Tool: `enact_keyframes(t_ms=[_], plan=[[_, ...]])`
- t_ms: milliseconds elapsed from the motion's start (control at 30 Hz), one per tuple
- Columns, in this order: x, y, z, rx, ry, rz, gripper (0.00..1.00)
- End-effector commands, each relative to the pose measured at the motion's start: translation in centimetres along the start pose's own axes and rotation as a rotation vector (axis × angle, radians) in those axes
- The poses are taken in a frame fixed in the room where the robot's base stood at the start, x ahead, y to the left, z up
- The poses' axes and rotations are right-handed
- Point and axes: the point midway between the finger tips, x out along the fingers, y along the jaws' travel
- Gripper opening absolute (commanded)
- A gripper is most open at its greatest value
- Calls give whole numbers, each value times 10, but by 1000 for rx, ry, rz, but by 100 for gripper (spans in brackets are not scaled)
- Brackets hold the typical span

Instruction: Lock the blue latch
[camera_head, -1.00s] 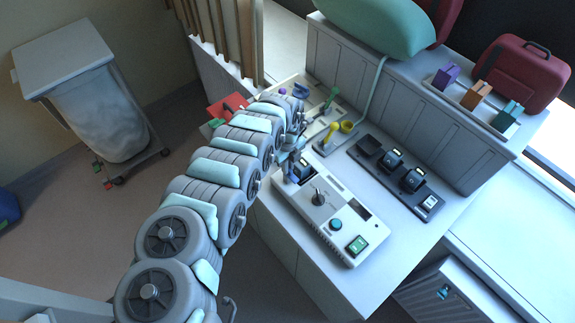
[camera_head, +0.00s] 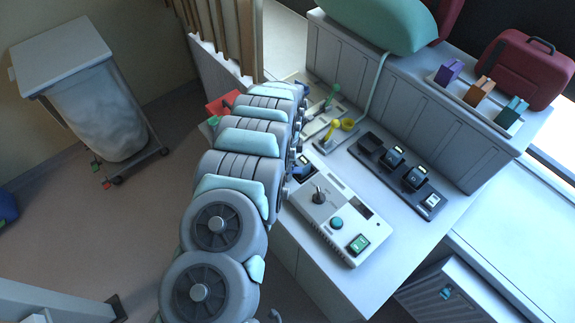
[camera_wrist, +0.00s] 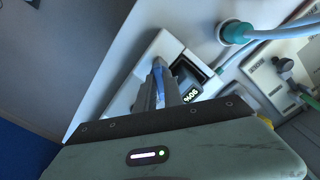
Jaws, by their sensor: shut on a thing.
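In the wrist view my gripper (camera_wrist: 160,88) is shut, with its two narrow fingers close together. A blue piece, the blue latch (camera_wrist: 158,80), shows between the fingertips.
The control box has a black joystick (camera_head: 318,195), a teal knob (camera_head: 337,223) and a green switch (camera_head: 358,243).

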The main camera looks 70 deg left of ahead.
Motion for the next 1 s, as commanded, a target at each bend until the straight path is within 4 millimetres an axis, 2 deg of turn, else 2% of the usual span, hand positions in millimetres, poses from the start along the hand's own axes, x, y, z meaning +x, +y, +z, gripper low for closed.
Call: enact_keyframes(t_ms=[500, 1000], plan=[[1, 0, -1, -461, 0, 1, 0], [0, 0, 0, -679, -1, 2, 0]])
